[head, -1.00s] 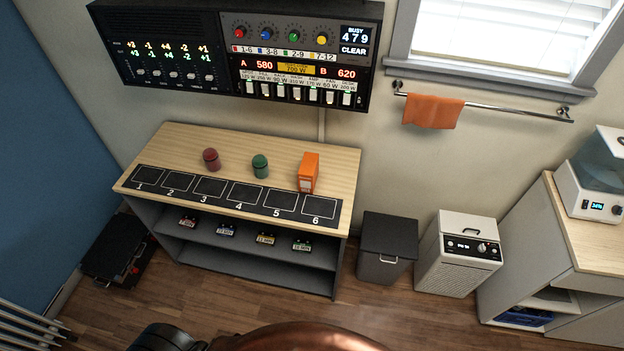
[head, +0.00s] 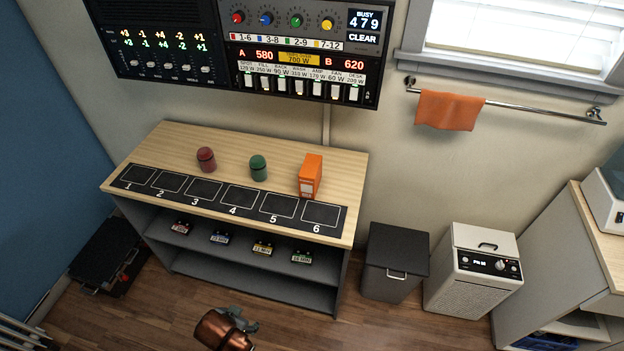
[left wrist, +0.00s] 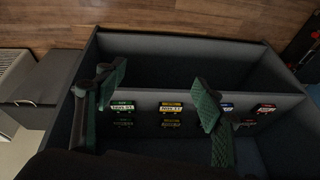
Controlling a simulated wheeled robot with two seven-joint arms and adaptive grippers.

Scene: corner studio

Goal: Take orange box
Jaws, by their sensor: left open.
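The orange box (head: 311,176) stands upright on the wooden top of the shelf unit (head: 345,165), behind square 6 of the black numbered strip (head: 225,199). Nothing is touching it. Part of my left arm shows at the bottom of the head view, low in front of the shelf unit; its fingers are hard to make out there. In the left wrist view my left gripper (left wrist: 158,100) is open and empty, with its green-padded fingers apart in front of the shelves. The orange box is not visible in the left wrist view. My right gripper is not in view.
Several small labelled devices sit on the shelf below. A dark bin (head: 394,262) and a white appliance (head: 472,268) stand to the right. A control panel (head: 300,55) hangs above.

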